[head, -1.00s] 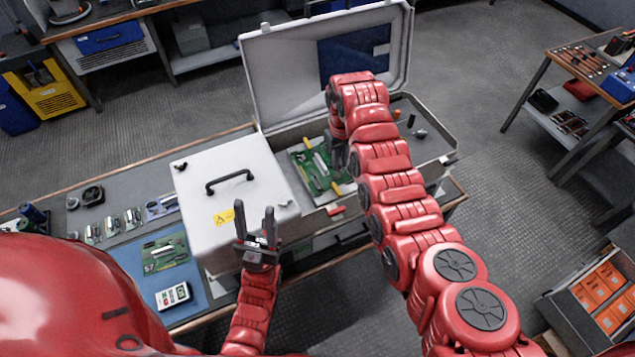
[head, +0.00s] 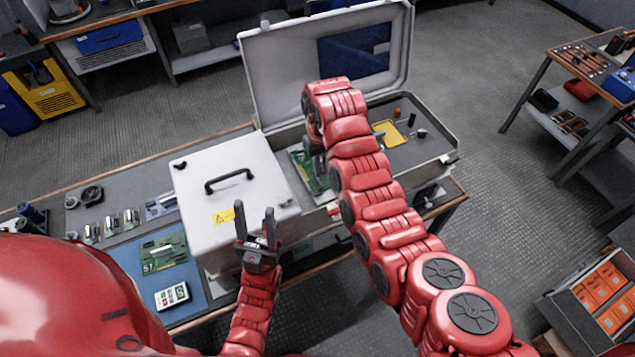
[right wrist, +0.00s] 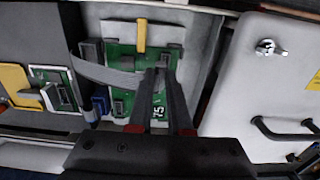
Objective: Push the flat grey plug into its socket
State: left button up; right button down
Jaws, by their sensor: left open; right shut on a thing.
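In the right wrist view, my right gripper (right wrist: 157,80) is over a green circuit board (right wrist: 127,62). It is shut on the end of a flat grey ribbon cable (right wrist: 112,76), which bends in from the board's left side; the plug itself is mostly hidden between the fingertips. I cannot clearly tell which dark connector is its socket, or whether the plug touches one. In the head view the board (head: 312,182) is partly covered by my right arm. My left gripper (head: 256,218) is open and empty, in front of the white box.
The board lies in an open grey case with a raised lid (head: 285,70). A white box (head: 222,175) with a black handle stands left of it. A yellow clip (right wrist: 141,36) and a blue connector (right wrist: 100,104) are near the gripper. A yellow-edged part (head: 390,132) lies right.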

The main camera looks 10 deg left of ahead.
jog(key=shift+s+a, duration=0.25)
jog(key=shift+a, duration=0.1)
jog(key=shift+f, duration=0.15)
jog(key=shift+f+b, duration=0.7)
jog(key=shift+f, duration=0.1)
jog(key=shift+f+b, duration=0.4)
jog(key=shift+f, duration=0.2)
dwell(0.5)
jog(key=c, duration=0.8)
grip_release()
jog(key=shift+o, duration=0.2)
